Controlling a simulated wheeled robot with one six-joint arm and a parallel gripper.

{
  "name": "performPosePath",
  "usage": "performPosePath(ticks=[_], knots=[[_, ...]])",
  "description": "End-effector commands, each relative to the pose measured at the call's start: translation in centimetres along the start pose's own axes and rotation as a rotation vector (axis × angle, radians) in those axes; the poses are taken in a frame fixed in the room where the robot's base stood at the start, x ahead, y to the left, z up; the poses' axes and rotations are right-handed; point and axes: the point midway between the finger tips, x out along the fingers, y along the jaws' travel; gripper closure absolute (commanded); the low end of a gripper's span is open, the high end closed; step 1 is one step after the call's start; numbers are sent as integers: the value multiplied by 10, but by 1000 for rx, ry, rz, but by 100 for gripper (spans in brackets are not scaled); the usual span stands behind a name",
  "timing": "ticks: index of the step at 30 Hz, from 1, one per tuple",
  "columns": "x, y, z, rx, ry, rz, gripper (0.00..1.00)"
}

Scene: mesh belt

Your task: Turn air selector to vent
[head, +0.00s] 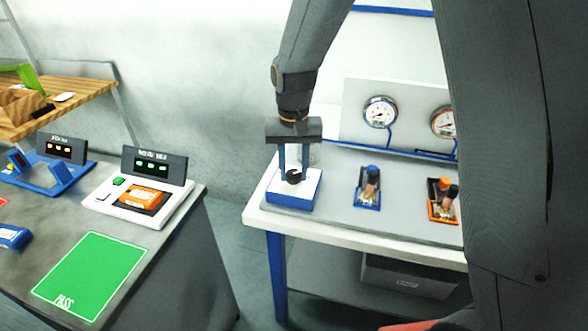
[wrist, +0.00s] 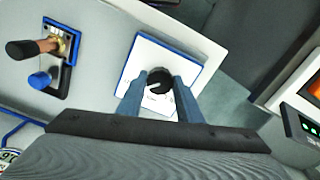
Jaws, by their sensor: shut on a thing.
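The air selector is a black round knob (head: 293,176) on a white-topped block with blue sides (head: 290,203), at the left end of the white bench. In the wrist view the knob (wrist: 160,81) sits between my fingers and shows a light pointer line toward the left. The white plate (wrist: 140,55) has small markings, too small to read, partly hidden by my fingers. My gripper (head: 292,172) points down over the block and is shut on the knob, with one finger at each side; it also shows in the wrist view (wrist: 158,90).
Right of the selector are a blue-handled valve (head: 369,186) and an orange-handled valve (head: 443,200). Gauges (head: 380,112) stand on a panel behind. A grey bench at left holds a green PASS mat (head: 88,276) and a device with an orange item (head: 142,196).

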Motion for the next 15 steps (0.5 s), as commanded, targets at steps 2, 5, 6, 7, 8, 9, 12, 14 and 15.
performPosePath(ticks=[2, 5, 6, 7, 8, 9, 12, 14, 15], knots=[[-2, -1, -2, 5, 5, -2, 90], [-2, 0, -2, 6, 5, -2, 90], [-2, 0, -2, 6, 5, -2, 90], [-2, 0, -2, 6, 5, -2, 90], [-2, 0, -2, 6, 5, -2, 90], [-2, 0, -2, 6, 5, -2, 90], [-2, 0, -2, 6, 5, -2, 63], [-2, 0, -2, 5, 5, -2, 52], [-1, 0, -2, 5, 4, -2, 49]])
